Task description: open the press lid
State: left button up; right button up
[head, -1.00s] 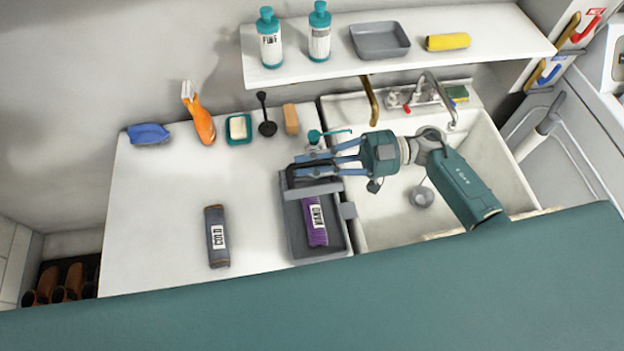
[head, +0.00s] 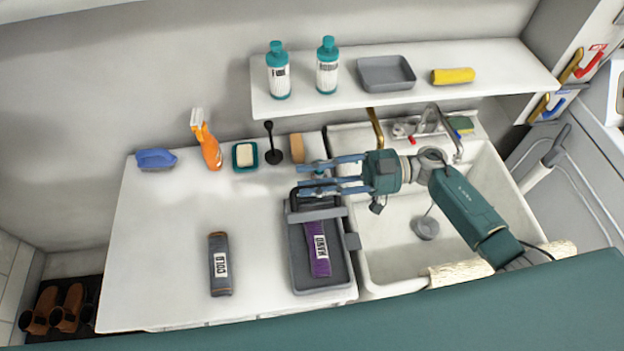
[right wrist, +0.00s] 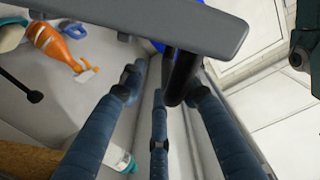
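The press is a grey tray (head: 347,270) on the counter beside the sink, with a purple cloth labelled HAND (head: 318,250) inside. A light grey bar or plate crosses its back part (head: 317,215), with a black handle (head: 294,200) behind it. Whether this plate is the lid I cannot tell for certain. My right gripper (head: 312,177) reaches in from the right over the handle. In the right wrist view, the grey plate (right wrist: 140,30) and black handle (right wrist: 182,78) show close up. The handle lies between the spread blue fingers (right wrist: 162,80), with a gap on the left. My left gripper is out of view.
The white sink (head: 400,245) lies right of the press, with a tap (head: 458,145) behind. A shelf (head: 300,105) with bottles overhangs the back. A grey roll labelled COLD (head: 219,265) lies left of the press. An orange spray bottle (head: 208,150) stands behind.

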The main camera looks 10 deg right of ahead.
jog(key=shift+s, duration=0.1)
jog(key=shift+d, duration=0.15)
jog(key=d, duration=1.1)
jog(key=shift+d, duration=0.35)
jog(key=shift+s+f, duration=0.1)
jog(key=shift+s, duration=0.05)
